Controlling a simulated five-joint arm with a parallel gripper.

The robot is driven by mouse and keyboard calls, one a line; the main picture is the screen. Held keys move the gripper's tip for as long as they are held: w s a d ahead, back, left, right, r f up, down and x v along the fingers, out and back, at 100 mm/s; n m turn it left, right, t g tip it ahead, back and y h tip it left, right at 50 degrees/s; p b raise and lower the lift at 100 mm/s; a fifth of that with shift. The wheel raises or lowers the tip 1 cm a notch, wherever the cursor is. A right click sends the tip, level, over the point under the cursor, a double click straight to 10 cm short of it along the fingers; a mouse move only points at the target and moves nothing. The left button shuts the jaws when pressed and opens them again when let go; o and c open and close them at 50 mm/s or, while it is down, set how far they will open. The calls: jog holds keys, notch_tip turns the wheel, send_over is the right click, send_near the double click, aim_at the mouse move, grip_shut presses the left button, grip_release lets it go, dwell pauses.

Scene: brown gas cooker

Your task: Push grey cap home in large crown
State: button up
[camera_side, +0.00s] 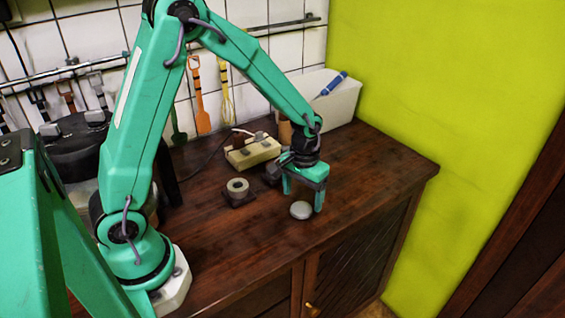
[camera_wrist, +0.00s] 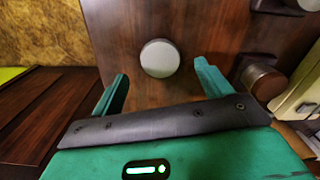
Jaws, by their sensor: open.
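The grey cap (camera_side: 301,210) is a pale round disc lying flat on the brown wooden top. In the wrist view the cap (camera_wrist: 160,58) shows just beyond and between my two fingers, touching neither. My gripper (camera_side: 303,201) is open and points down over the cap; its fingers also show in the wrist view (camera_wrist: 161,69). A pale ring with a central hole (camera_side: 238,186) stands on a dark square base to the left. A dark round piece (camera_side: 272,173) stands behind my gripper and shows in the wrist view (camera_wrist: 263,80). I cannot tell which is the large crown.
A cream block (camera_side: 252,152) with dark knobs and a cable lies behind. A white bin (camera_side: 330,99) with a blue-handled tool stands at the back wall. A black pot (camera_side: 76,145) is at the left. The wooden top (camera_side: 375,170) is clear right of my gripper.

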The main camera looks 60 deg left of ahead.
aim_at(302, 208)
jog(key=shift+f, duration=1.9)
jog(key=c, duration=1.1)
